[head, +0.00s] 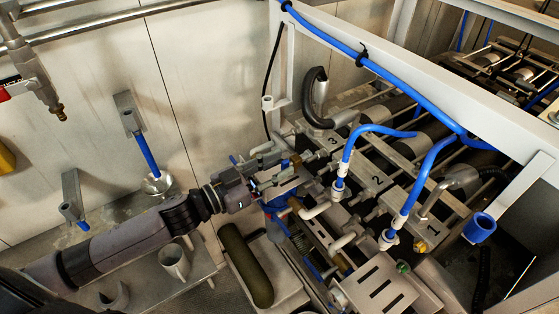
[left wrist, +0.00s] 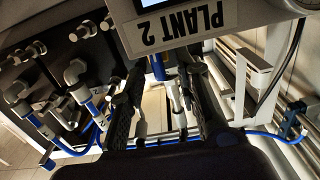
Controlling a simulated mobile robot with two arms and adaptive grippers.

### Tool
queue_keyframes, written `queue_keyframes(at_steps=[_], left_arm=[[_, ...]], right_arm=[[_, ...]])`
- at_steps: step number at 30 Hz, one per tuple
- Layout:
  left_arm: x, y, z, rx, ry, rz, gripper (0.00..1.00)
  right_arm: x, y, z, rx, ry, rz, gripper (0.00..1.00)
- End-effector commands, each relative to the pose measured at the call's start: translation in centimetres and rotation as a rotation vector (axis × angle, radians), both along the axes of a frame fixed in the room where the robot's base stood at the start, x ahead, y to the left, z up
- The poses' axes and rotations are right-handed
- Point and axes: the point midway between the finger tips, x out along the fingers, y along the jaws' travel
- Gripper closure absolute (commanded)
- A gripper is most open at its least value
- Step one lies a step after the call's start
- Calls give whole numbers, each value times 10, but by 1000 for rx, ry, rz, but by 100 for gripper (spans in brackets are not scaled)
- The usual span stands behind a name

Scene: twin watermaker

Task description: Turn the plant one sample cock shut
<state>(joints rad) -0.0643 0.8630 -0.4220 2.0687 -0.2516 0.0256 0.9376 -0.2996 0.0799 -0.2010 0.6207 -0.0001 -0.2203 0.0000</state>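My left gripper (head: 274,180) reaches in from the left to a cluster of small pipes and fittings beside the frame. In the left wrist view its two dark fingers (left wrist: 163,80) stand apart. Blue and white tube-like parts (left wrist: 158,68) show between and beyond the fingertips; I cannot tell whether the fingers touch them. A blue fitting (head: 277,204) sits just below the gripper in the head view. I cannot pick out the plant one sample cock for certain, as the gripper hides part of the cluster. A "PLANT 2" label (left wrist: 187,25) shows upside down near the fingers. My right gripper is not in view.
White frame bars (head: 430,85) and blue hoses (head: 372,130) cross above the numbered units at right. A dark green cylinder (head: 246,264) lies in a tray below the gripper. A grey cup (head: 174,262) stands on the ledge.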

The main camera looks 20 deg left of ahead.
Motion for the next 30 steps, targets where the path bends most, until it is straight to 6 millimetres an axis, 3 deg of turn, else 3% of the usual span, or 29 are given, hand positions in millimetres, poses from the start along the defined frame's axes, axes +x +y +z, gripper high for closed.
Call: queue_keyframes(at_steps=[13, 26, 30], left_arm=[[7, -6, 0, 0, 0, -2, 70], [6, -6, 0, 0, 0, -2, 99], [6, -6, 0, 0, 0, -2, 100]], right_arm=[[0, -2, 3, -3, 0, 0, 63], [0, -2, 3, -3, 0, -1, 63], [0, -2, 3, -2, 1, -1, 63]])
